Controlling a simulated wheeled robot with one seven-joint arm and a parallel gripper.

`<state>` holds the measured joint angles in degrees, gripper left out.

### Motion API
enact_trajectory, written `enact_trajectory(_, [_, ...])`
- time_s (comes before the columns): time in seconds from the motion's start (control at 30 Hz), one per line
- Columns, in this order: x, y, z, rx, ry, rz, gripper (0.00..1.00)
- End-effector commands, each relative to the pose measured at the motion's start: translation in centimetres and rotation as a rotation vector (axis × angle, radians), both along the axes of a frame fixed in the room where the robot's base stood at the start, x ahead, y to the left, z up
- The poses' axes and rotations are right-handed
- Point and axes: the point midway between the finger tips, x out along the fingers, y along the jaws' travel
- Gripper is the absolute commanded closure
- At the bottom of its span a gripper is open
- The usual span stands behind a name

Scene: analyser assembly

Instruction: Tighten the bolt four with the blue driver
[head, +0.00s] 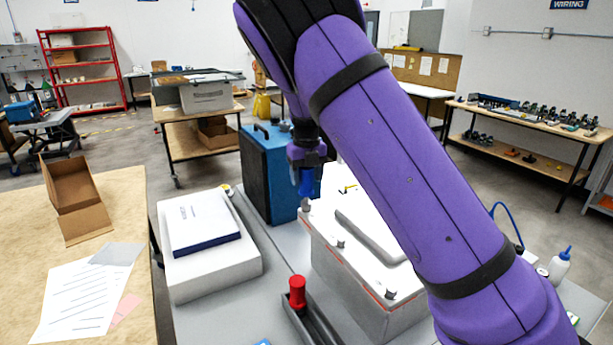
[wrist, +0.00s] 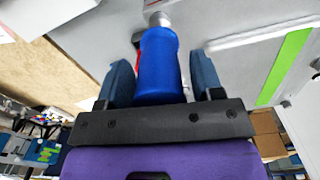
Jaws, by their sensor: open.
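The blue driver (wrist: 160,62) stands between the two fingers of my gripper (wrist: 161,78) in the wrist view, with gaps beside its handle. My gripper is open around it, not clamped. In the head view my gripper (head: 306,165) points down, and the blue driver (head: 306,184) shows below it. The driver's grey lower end is at the far left corner of the white analyser (head: 345,290); whether it sits on a bolt I cannot tell. Grey bolt-like heads (head: 337,243) (head: 390,294) show on the analyser's near edge. My arm hides its right side. I cannot tell which is bolt four.
A red driver (head: 297,290) stands in a dark tray (head: 318,330) in front of the analyser. A white box (head: 205,270) with a booklet is at left, a blue case (head: 265,175) behind. A white bottle (head: 560,267) stands at right.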

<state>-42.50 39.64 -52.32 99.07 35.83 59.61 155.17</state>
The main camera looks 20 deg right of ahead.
Motion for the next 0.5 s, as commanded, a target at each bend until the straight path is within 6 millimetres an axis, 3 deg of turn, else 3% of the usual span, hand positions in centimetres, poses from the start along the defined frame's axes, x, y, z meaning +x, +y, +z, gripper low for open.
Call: enact_trajectory(0.5, [-0.02, -0.02, 0.07, 0.002, -0.002, 0.702, 0.4])
